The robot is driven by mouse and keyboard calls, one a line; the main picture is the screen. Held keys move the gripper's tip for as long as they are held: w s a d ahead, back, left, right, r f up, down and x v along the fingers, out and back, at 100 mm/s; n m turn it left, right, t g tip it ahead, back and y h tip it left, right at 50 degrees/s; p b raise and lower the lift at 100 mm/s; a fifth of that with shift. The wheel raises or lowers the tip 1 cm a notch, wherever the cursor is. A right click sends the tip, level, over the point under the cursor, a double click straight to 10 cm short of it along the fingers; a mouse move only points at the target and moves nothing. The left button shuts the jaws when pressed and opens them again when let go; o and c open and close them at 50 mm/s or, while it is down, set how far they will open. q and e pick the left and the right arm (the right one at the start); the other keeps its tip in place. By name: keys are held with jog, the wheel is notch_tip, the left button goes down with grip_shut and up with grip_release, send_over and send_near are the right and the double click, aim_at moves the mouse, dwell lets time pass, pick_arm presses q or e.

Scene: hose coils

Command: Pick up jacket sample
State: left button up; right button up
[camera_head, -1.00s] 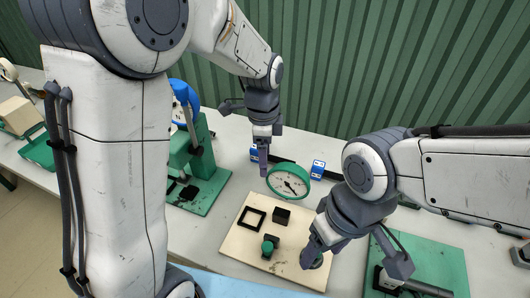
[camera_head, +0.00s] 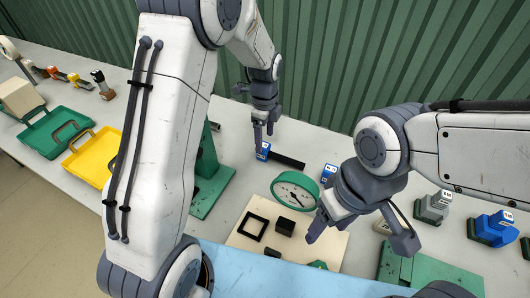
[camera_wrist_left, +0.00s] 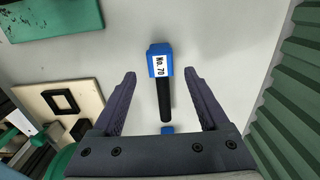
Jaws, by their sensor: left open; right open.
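A black bar (camera_head: 288,161), which looks like the jacket sample, lies on the grey table with a blue block (camera_head: 263,151) at one end. In the left wrist view the bar (camera_wrist_left: 164,100) runs lengthwise between the fingers, and its blue block (camera_wrist_left: 160,57) carries a white label reading "No. 70". My left gripper (camera_head: 264,136) is open and empty above it, pointing down. In the left wrist view its fingers (camera_wrist_left: 160,78) stand one on each side of the bar, apart from it. My right gripper (camera_head: 360,242) is open over the front of the table.
A green-rimmed dial gauge (camera_head: 295,189) and a cream board (camera_head: 246,214) with black parts stand in front of the bar. Another blue block (camera_head: 329,172) is to the right. A yellow tray (camera_head: 92,156) is at left; a green corrugated wall (camera_head: 330,60) stands behind.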

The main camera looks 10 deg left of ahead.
aim_at(265, 145)
pick_arm(q)
notch_tip(265, 145, down, 4)
jog(key=shift+f+p, duration=0.15)
jog(key=shift+p, duration=0.6)
jog(key=shift+f, duration=0.55)
jog(key=shift+w, duration=0.1)
grip_shut()
